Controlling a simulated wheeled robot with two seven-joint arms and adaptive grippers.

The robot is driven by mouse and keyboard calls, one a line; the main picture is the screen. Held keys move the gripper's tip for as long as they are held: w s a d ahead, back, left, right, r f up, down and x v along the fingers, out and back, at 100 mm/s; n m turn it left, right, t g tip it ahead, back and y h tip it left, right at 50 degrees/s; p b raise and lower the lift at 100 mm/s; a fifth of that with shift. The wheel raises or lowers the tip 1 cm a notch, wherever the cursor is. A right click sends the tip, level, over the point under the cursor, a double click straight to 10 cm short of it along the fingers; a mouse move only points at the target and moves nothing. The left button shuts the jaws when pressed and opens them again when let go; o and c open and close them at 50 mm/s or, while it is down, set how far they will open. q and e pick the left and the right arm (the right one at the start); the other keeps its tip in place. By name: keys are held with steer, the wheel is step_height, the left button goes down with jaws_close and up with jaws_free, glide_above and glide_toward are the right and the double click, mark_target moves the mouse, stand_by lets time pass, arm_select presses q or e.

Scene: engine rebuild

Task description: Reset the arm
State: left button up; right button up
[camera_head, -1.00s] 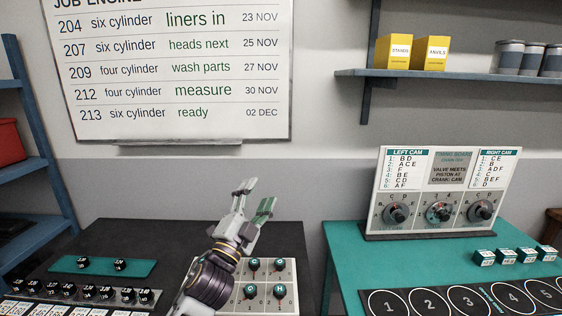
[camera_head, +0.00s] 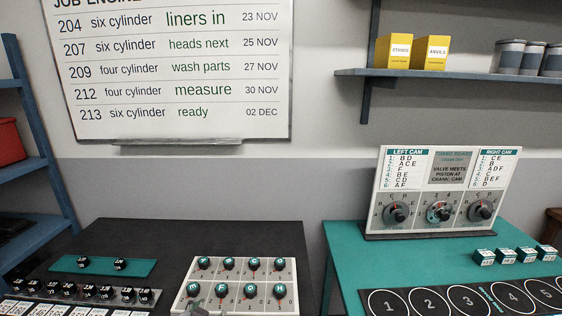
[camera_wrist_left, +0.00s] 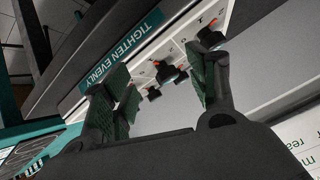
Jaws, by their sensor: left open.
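My left gripper (camera_wrist_left: 158,72) shows in the left wrist view with its two green-padded fingers apart and nothing between them. Behind the fingers, a white panel with black knobs (camera_wrist_left: 165,71) lies some way off. A teal strip reading "TIGHTEN EVENLY" (camera_wrist_left: 122,50) runs along one side there. In the head view only a small grey piece of my arm shows at the bottom edge, over the front of the white knob panel (camera_head: 240,277). The gripper itself cannot be made out there. My right gripper is in neither view.
A dark bench holds a teal strip (camera_head: 90,265) with two black pieces and a row of small black sockets (camera_head: 80,290). The teal bench at right carries the cam timing board (camera_head: 438,190), several teal-topped blocks (camera_head: 506,256) and a black numbered mat (camera_head: 455,300).

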arm_select(q)
steer(key=s+a+f+n+g, duration=0.1)
steer(key=s+f+g, duration=0.35)
steer(key=s, duration=0.45)
steer(key=s+a+f+n+g, duration=0.1)
steer(key=s+a+f+g, duration=0.15)
steer(key=s+f, duration=0.45)
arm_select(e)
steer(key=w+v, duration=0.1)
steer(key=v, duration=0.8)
arm_select(q)
steer(key=s+d+f+g+b, duration=0.1)
steer(key=d+f+b, duration=0.1)
steer(key=f+b, duration=0.8)
steer(key=s+d+f+g+h+b, duration=0.1)
steer(key=f+b, duration=1)
steer(key=f, duration=1.7)
steer(key=shift+s+d+f, duration=0.3)
steer(key=shift+s+d, duration=0.4)
steer(key=shift+d, duration=0.2)
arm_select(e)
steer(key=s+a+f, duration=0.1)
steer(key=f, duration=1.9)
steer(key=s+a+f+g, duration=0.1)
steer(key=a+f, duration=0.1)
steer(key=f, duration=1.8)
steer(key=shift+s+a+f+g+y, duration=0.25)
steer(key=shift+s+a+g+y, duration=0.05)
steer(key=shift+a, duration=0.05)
